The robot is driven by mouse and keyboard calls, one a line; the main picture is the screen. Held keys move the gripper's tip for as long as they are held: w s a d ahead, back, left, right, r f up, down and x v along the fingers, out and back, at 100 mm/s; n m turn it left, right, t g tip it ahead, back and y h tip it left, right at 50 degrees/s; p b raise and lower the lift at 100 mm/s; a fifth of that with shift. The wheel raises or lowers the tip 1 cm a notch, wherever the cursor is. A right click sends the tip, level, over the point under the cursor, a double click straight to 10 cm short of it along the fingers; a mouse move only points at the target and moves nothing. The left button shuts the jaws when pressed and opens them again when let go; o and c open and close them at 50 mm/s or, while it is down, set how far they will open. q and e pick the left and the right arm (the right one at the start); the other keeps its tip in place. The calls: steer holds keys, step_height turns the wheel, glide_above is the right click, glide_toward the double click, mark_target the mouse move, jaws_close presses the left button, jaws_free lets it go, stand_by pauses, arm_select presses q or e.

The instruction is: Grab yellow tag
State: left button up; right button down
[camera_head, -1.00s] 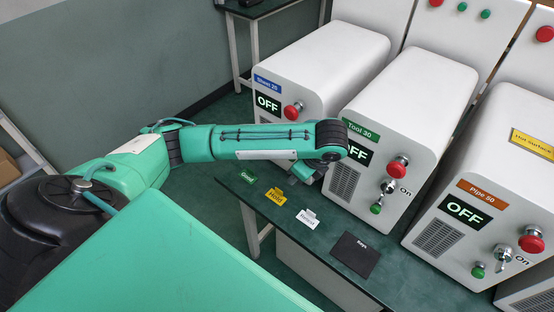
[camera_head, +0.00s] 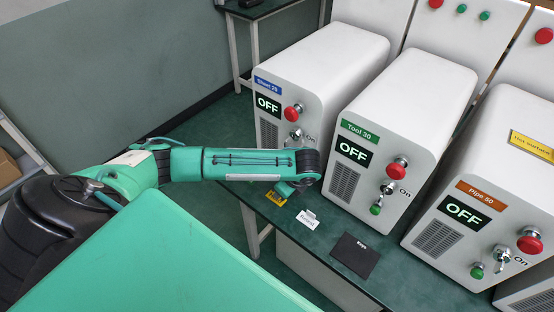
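The yellow tag (camera_head: 276,198) lies on the green table (camera_head: 322,261), partly covered by the end of my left arm. My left gripper (camera_head: 287,188) is at the end of the arm that comes in from the left, right over or beside the yellow tag. Its fingers are small and mostly hidden behind the wrist, so I cannot tell whether it is open, or whether it touches the tag. A white tag (camera_head: 308,219) lies just to the right of the yellow one. The green tag is hidden behind my arm. My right gripper is not in view.
A dark Keys pad (camera_head: 355,255) lies right of the white tag.

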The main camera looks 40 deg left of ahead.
arm_select(q)
steer(key=shift+a+f, duration=0.15)
steer(key=shift+f, duration=0.35)
steer(key=shift+c, duration=0.2)
jaws_close()
steer(key=shift+r, duration=0.15)
